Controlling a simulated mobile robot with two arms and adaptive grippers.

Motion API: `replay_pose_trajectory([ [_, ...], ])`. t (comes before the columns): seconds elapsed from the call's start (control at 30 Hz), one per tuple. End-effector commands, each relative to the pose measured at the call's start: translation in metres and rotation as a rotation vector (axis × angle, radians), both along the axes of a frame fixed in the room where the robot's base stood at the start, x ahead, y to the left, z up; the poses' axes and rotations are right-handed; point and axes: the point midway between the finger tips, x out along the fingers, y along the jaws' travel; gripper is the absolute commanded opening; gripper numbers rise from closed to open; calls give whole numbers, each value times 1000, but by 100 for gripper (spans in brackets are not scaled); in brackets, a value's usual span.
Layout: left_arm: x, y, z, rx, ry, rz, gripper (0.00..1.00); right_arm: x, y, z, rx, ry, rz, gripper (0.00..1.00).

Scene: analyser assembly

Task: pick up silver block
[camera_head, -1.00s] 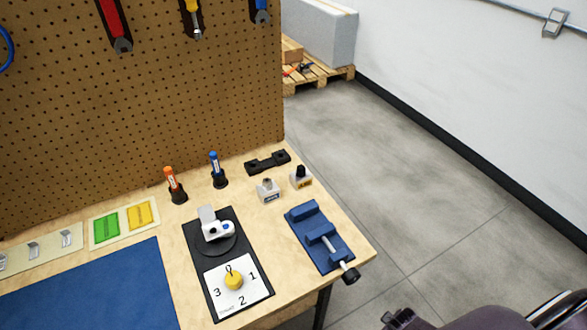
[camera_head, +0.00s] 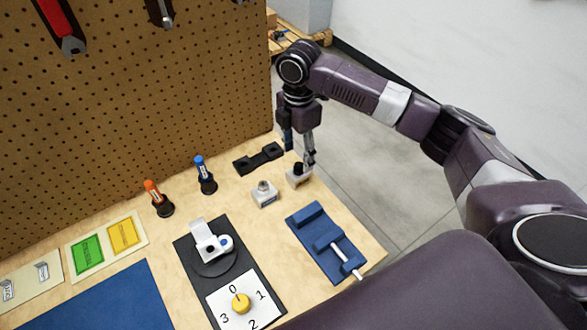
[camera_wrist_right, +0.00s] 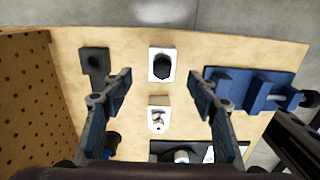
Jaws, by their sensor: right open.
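A small pale block with a silver knob (camera_head: 264,195) stands on the wooden bench; it also shows in the right wrist view (camera_wrist_right: 158,118). A similar pale block with a black knob (camera_head: 299,177) stands behind it to the right; in the wrist view it is the upper one (camera_wrist_right: 162,65). My right gripper (camera_head: 299,150) is open and empty, pointing down above the black-knobbed block. In the wrist view its fingers (camera_wrist_right: 159,80) are spread to either side of the two blocks. My left gripper is not in view.
A blue vise (camera_head: 322,240) lies right of the blocks, and a black bracket (camera_head: 258,158) lies behind them. A black plate with a numbered dial (camera_head: 240,302) is in front. The pegboard (camera_head: 130,110) rises behind.

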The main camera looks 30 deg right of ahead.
Motion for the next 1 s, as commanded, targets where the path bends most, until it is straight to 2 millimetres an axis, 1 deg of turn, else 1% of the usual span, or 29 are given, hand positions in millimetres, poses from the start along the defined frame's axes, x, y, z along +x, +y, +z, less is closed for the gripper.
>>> replay_pose_trajectory([
  [0.1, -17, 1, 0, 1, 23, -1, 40, -2, 0, -15, -1, 6, 1, 54],
  [0.2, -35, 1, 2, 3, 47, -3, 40, -1, 0, -25, 0, 4, -2, 54],
  [0.27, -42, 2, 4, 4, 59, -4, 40, -1, 0, -33, -1, 4, -2, 54],
  [0.33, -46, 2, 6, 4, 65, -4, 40, -1, 1, -45, -1, 6, -3, 54],
  [0.43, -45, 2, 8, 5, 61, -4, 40, 0, 1, -60, 1, 3, -3, 54],
  [0.53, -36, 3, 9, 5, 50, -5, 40, 0, 0, -69, -1, 2, -2, 54],
  [0.7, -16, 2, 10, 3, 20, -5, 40, 0, 0, -72, 0, -1, -3, 54],
  [0.8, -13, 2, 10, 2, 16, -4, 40, 0, 0, -72, 0, -1, -3, 53],
  [1.0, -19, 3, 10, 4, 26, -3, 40, 0, 0, -72, 0, -1, -3, 31],
])
